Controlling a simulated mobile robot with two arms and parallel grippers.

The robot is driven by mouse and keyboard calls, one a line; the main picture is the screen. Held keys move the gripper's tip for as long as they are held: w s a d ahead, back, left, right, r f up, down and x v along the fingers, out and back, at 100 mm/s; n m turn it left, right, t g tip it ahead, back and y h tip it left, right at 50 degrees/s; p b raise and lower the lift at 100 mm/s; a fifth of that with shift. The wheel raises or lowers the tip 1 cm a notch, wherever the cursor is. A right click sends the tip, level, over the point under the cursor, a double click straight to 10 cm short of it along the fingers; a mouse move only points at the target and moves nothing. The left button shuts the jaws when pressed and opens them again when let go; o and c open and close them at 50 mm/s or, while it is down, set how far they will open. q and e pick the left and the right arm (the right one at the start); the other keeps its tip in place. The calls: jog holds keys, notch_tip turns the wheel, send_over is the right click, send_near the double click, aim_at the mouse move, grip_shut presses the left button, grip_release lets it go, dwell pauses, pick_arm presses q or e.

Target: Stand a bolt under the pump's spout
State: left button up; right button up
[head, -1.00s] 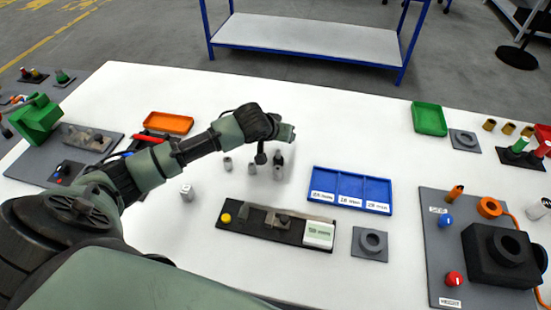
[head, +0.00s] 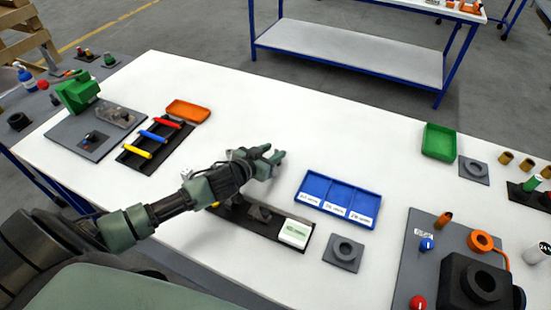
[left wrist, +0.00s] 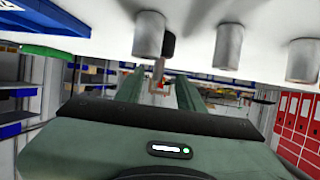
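My left gripper (head: 272,154) is open, low over the white table, just behind the dark gauge strip. The left wrist view is upside down and shows its two green fingers (left wrist: 158,92) apart. Between them, beyond the nearest cylinder, is a small upright piece with a black end at the table and a thin pale shaft (left wrist: 158,70); it may be a bolt, apparently not gripped. Three grey metal cylinders stand nearer, one (left wrist: 149,35) partly covering it, others (left wrist: 228,46) and (left wrist: 302,60) beside it. In the head view my arm and hand hide most of them. I cannot identify the pump or its spout.
A blue three-part tray (head: 340,197) lies right of the gripper, a grey ring block (head: 344,252) in front of it. A green machine (head: 77,93), a coloured-handle rack (head: 152,140) and an orange tray (head: 187,111) are left. A black machine (head: 475,288) stands right.

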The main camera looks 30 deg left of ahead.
aim_at(276, 150)
pick_arm(q)
jog(key=x, duration=0.2)
jog(key=p+x, duration=0.1)
jog(key=x, duration=0.1)
jog(key=shift+w+d, duration=0.1)
jog(key=shift+d, duration=0.15)
jog(key=shift+w+f, duration=0.15)
jog(key=shift+w, duration=0.15)
jog(key=shift+a, duration=0.1)
jog(key=shift+c, duration=0.4)
grip_shut()
